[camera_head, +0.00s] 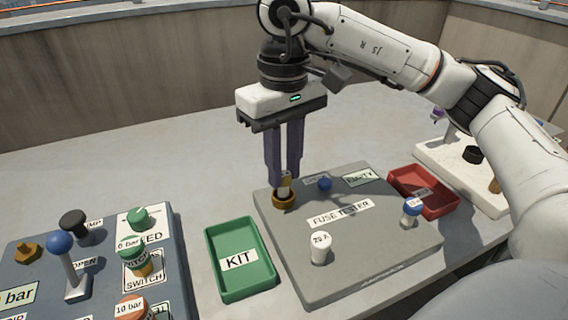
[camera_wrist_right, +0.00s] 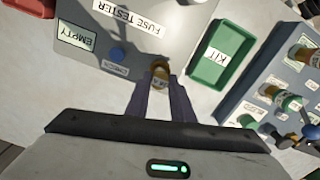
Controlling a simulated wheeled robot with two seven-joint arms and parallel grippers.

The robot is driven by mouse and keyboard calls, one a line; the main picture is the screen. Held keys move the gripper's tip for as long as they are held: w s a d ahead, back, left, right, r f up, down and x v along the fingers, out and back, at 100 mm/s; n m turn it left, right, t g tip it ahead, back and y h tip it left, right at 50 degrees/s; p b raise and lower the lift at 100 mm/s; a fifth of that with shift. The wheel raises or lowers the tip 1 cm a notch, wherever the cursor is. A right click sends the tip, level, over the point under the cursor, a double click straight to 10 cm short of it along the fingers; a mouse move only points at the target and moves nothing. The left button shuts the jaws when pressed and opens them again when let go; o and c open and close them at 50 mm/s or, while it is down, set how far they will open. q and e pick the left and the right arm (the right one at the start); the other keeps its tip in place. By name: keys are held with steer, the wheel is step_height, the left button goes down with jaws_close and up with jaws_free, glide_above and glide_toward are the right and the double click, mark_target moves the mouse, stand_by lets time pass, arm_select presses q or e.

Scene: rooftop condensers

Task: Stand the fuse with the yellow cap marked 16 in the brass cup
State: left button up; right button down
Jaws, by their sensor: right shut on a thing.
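My right gripper (camera_head: 284,178) is shut on a fuse (camera_head: 285,183) with a yellowish cap, upright at the brass cup (camera_head: 283,201) on the grey fuse tester (camera_head: 300,259). The fuse's lower end is at the cup's mouth; I cannot tell how deep it sits. In the right wrist view the purple fingers (camera_wrist_right: 160,97) reach the brass cup (camera_wrist_right: 161,66). My left gripper is not in view.
A green KIT tray (camera_head: 212,251) lies left of the tester and a red tray (camera_head: 441,207) right of it. A blue-grey valve panel (camera_head: 184,279) with knobs and a lever stands at the left. The bench behind the tester is clear.

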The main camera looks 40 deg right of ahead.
steer(key=shift+f+b, duration=0.4)
steer(key=shift+f, duration=0.1)
steer(key=c, duration=1.5)
jaws_free()
steer(key=shift+o, duration=0.2)
steer(key=shift+r, duration=0.45)
step_height(320, 180, up, 8)
steer(key=p, duration=0.2)
steer(key=shift+r+p, duration=0.1)
steer(key=shift+p, duration=0.3)
steer(key=shift+r, duration=0.65)
